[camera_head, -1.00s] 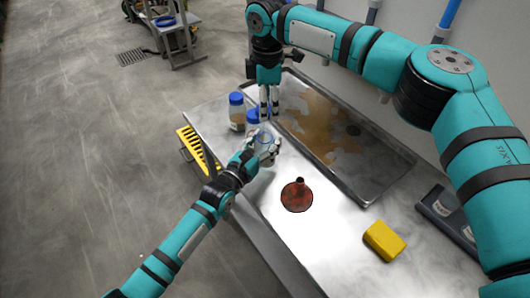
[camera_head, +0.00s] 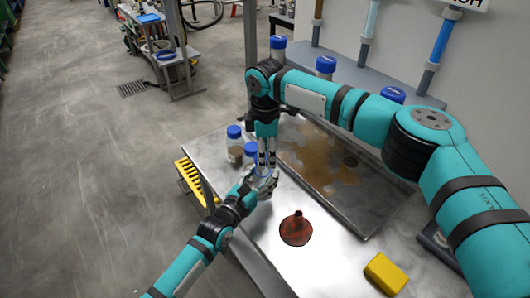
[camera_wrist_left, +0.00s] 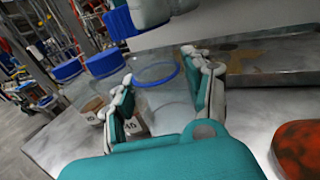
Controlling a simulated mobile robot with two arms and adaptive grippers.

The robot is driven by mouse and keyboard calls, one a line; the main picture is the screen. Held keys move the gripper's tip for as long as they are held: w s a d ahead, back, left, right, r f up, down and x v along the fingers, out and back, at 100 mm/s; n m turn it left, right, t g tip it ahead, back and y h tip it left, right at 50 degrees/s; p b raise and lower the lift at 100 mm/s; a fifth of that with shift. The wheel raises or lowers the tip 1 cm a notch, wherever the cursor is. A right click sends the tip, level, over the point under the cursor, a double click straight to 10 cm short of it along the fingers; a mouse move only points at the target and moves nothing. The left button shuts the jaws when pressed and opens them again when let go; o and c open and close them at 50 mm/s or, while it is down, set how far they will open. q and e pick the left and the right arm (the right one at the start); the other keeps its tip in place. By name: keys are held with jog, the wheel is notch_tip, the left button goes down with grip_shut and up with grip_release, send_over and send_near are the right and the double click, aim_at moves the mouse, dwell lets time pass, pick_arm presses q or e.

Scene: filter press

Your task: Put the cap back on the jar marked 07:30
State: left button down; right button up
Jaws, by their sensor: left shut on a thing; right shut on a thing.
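My left gripper (camera_head: 264,184) is shut around a clear open jar (camera_wrist_left: 157,88) on the bench. In the left wrist view the jar stands between the fingers with a blue ring at its mouth. My right gripper (camera_head: 267,163) points down just above it. In the left wrist view the right gripper (camera_wrist_left: 150,12) is shut on a blue cap (camera_wrist_left: 117,22), above and apart from the jar's mouth. Two blue-capped jars (camera_head: 235,146) (camera_head: 250,152) stand beside, one with brown contents. A label ending in 45 shows; no 07:30 is readable.
A stained metal tray (camera_head: 375,215) lies behind the grippers. A red-brown funnel (camera_head: 296,230) and a yellow block (camera_head: 386,274) sit on the bench to the right. More blue-capped jars (camera_head: 326,68) stand on a back shelf. The bench around the funnel is clear.

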jog(key=shift+f, duration=0.9)
jog(key=shift+f, duration=0.55)
jog(key=n, duration=1.7)
jog(key=a+n, duration=0.1)
jog(key=n, duration=0.8)
jog(key=shift+w+f+n, duration=0.1)
jog(key=shift+w+n, duration=0.05)
jog(key=shift+n, duration=0.15)
